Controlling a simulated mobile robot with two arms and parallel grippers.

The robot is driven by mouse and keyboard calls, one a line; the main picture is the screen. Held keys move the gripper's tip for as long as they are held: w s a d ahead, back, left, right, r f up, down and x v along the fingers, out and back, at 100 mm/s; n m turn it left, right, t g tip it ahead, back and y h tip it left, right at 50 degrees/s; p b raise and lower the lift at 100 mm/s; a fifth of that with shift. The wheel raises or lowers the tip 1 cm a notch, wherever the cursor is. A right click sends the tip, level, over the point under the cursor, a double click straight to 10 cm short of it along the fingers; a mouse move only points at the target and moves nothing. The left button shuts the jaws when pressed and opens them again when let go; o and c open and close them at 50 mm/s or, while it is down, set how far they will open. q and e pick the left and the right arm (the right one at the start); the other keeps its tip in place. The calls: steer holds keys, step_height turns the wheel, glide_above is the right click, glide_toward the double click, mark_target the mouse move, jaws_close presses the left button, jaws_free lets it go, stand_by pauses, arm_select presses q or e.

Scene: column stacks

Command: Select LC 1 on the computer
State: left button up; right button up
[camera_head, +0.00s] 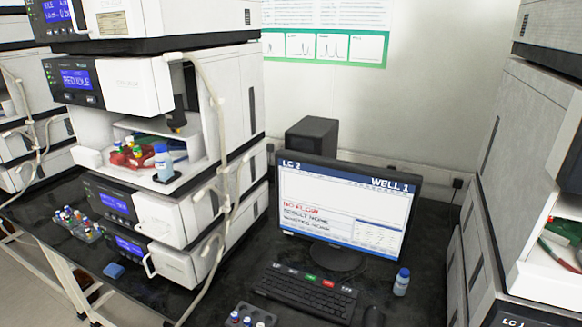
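The computer monitor (345,212) stands on the black bench between two instrument stacks. Its screen reads "LC 2" at top left and "WELL 1" at top right, with a red line that looks like "NO FLOW" and smaller dark lines below. The black keyboard (301,296) lies in front of it and has labelled keys at its back edge, one green and one red. The labels are too small to read surely. A dark mouse (373,317) is right of the keyboard, partly cut off by the bottom edge. Neither of my grippers is in view.
A white instrument stack (158,140) with blue displays stands left, another stack (525,170) right. A blue-capped bottle (401,283) stands right of the keyboard. A vial rack (246,318) is at its front left. A dark box (312,137) stands behind the monitor.

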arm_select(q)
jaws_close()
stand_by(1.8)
